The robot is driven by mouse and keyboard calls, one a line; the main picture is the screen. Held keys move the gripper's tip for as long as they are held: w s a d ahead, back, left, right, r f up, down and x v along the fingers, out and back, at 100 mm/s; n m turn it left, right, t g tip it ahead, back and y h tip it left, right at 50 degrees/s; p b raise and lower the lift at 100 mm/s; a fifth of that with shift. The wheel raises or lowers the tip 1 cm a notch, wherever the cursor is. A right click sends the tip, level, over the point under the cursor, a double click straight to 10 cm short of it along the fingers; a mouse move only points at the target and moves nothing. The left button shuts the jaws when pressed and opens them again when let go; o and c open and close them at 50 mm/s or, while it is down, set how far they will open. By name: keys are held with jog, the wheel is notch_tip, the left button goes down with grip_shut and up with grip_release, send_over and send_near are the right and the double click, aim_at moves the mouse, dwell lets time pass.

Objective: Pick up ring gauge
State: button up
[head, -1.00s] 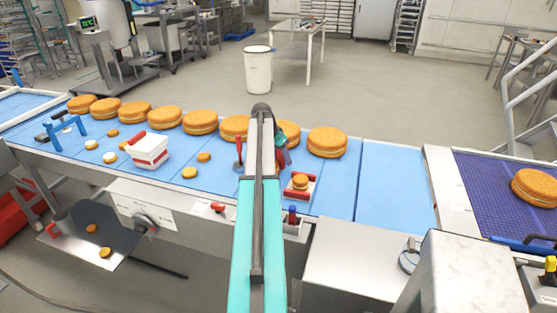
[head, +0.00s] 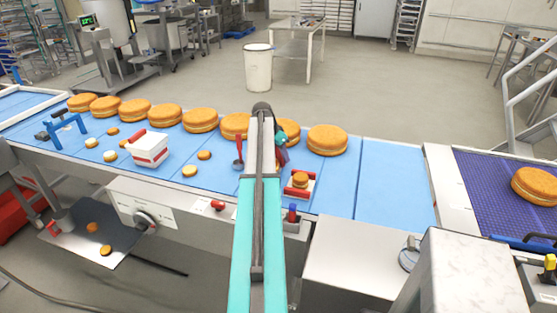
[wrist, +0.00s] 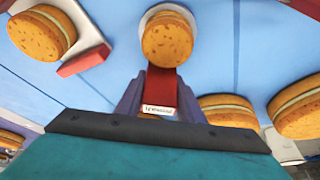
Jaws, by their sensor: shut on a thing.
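In the wrist view my gripper (wrist: 160,98) is shut on a red handle with a small white label, which I take to be the ring gauge (wrist: 162,84). A pale ring-shaped edge shows past the handle, at an orange-brown round (wrist: 167,40). I cannot tell whether the ring is around that round or behind it. In the head view my gripper (head: 281,146) is over the blue belt, partly hidden by my arm. Dark red shows at its lower end, but the gauge's shape is not clear there.
The blue belt (head: 395,190) is clear at right. A round sits in a red-ended holder (head: 300,190). A red-handled tool (head: 239,152), a white-and-red tub (head: 149,150) and a blue frame (head: 66,125) stand at left. Large filled rounds (head: 327,140) line the far side.

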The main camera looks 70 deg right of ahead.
notch_tip(320, 180, up, 10)
jog(key=p, duration=0.4)
dwell(0.4)
dwell(0.7)
